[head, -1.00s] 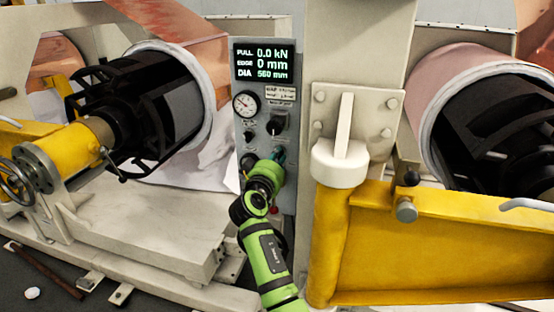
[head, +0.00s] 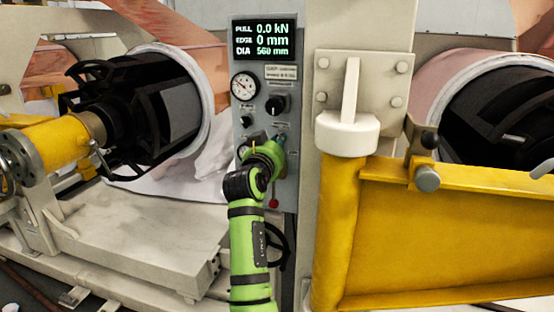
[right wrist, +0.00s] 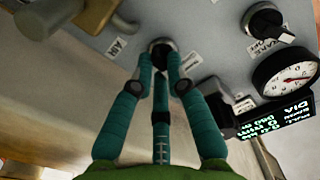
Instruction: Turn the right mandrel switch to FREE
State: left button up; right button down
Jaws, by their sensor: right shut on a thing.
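The control panel (head: 240,170) is a grey upright board in the middle of the head view. My right gripper (head: 279,141) is at its right side, below the large black knob (head: 280,103). In the right wrist view my right gripper (right wrist: 160,62) has its teal fingers closed in on a small dark switch (right wrist: 160,46) on the panel face. The fingertips hide most of that switch, so I cannot read its position. Labels beside it are partly covered. My left gripper is not in view.
The panel also has a gauge (head: 244,86), a lit display (head: 264,40), a small knob (head: 246,122) and a red knob (head: 273,203). A black mandrel (head: 135,110) is at left.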

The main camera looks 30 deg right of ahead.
jog(key=shift+f+m+b, duration=0.2)
jog(key=shift+m+b, duration=0.7)
jog(key=shift+m, duration=0.2)
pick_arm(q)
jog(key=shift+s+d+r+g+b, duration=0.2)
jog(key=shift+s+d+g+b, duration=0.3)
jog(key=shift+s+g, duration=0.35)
pick_arm(e)
jog(key=shift+r+m, duration=0.15)
jog(key=shift+m, duration=0.45)
jog(key=c, duration=1.2)
grip_release()
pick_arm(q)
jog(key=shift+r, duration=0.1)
